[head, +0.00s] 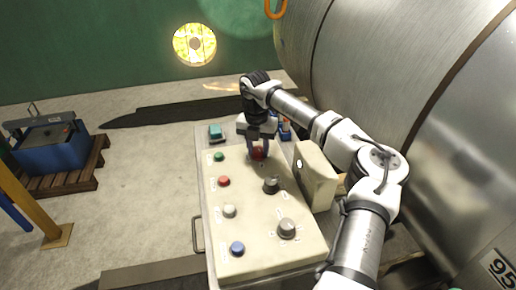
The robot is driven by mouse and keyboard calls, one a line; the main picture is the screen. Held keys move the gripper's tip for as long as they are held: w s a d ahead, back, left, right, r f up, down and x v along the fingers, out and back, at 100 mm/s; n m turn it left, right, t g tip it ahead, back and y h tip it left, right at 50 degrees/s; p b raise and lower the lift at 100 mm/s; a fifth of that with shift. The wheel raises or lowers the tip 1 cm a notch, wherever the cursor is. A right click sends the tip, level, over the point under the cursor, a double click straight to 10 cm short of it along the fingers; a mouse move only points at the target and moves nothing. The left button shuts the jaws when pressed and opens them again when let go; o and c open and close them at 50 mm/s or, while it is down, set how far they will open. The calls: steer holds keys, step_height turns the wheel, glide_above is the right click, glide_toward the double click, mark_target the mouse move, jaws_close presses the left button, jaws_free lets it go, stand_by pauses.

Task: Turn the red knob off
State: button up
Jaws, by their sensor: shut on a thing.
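The red knob (258,154) sits at the far right of a cream control panel (254,216). My gripper (258,150) comes down from above on it, with its fingers on either side, shut on the knob. The fingers and wrist hide part of the knob, so its pointer direction cannot be read. Two other knobs, a dark one (271,185) and a grey one (287,228), stand nearer on the same panel, apart from my gripper.
Green (219,157), red (224,181), white (229,211) and blue (237,249) buttons line the panel's left side. A cream box (316,175) stands close on the right, under my arm. A large metal tank (420,70) fills the right. Open floor lies left.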

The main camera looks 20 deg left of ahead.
steer(key=n+b, duration=0.1)
steer(key=n, duration=0.2)
steer(key=shift+n+b, duration=0.3)
steer(key=shift+n, duration=0.1)
steer(key=n+b, duration=0.1)
steer(key=n, duration=0.3)
steer(key=shift+n, duration=0.3)
steer(key=n, duration=0.4)
steer(key=shift+d+n+b, duration=0.1)
steer(key=shift+n+b, duration=0.2)
steer(key=shift+b, duration=0.05)
steer(key=shift+r+n, duration=0.1)
steer(key=shift+n, duration=2)
steer(key=o, duration=1)
steer(key=shift+c, duration=0.2)
